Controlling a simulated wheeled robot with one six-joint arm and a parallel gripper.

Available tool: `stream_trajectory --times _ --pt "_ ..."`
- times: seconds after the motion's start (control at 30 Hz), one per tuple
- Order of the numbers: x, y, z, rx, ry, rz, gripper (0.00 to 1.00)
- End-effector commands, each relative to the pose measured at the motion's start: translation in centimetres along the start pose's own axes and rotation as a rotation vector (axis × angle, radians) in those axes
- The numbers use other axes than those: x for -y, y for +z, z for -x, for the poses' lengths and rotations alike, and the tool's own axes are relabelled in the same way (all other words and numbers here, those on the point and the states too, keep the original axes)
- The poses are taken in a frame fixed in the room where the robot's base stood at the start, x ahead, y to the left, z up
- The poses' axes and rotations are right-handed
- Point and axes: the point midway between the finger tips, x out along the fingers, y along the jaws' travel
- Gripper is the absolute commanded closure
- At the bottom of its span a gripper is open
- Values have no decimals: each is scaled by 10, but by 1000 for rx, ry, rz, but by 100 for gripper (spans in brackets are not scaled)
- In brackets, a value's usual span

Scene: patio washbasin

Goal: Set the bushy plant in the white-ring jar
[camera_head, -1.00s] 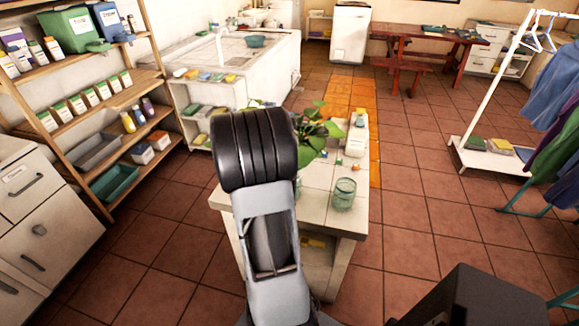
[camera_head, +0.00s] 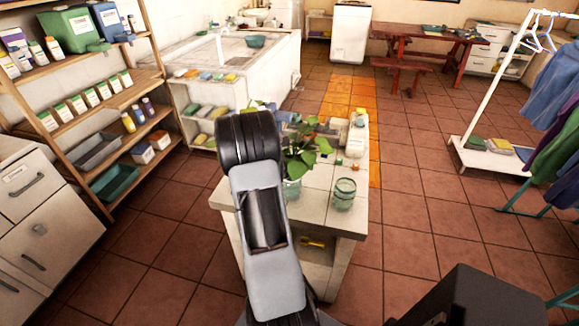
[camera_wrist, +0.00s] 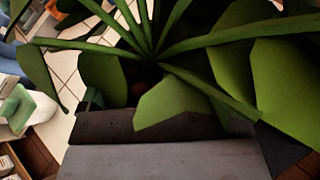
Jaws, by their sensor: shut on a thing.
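The bushy plant (camera_head: 304,156), with broad green leaves, shows just right of my arm over the white table. In the wrist view its stems and leaves (camera_wrist: 150,55) fill the upper part. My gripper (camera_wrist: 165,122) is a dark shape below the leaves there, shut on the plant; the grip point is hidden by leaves. In the head view my arm hides the gripper. A pale glass jar (camera_head: 291,190) shows partly below the leaves; I cannot tell whether the plant is inside it. A second greenish glass jar (camera_head: 345,191) stands to the right. No white ring is clear on either.
The white tiled table (camera_head: 318,204) also holds a white bottle (camera_head: 357,138) and small items at its far end. Wooden shelves (camera_head: 105,120) stand left, the washbasin (camera_head: 235,65) behind. Tiled floor is free to the right, before a clothes rack (camera_head: 487,90).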

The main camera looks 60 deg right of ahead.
Motion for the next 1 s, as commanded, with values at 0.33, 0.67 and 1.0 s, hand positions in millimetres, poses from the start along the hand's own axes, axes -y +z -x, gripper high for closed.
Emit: stream_trajectory --times 0.33,0.67,1.0 --pt "0 -5 -3 1 0 -1 43" --pt "0 -10 -6 0 0 0 10" --pt "0 -9 -5 0 0 0 0"
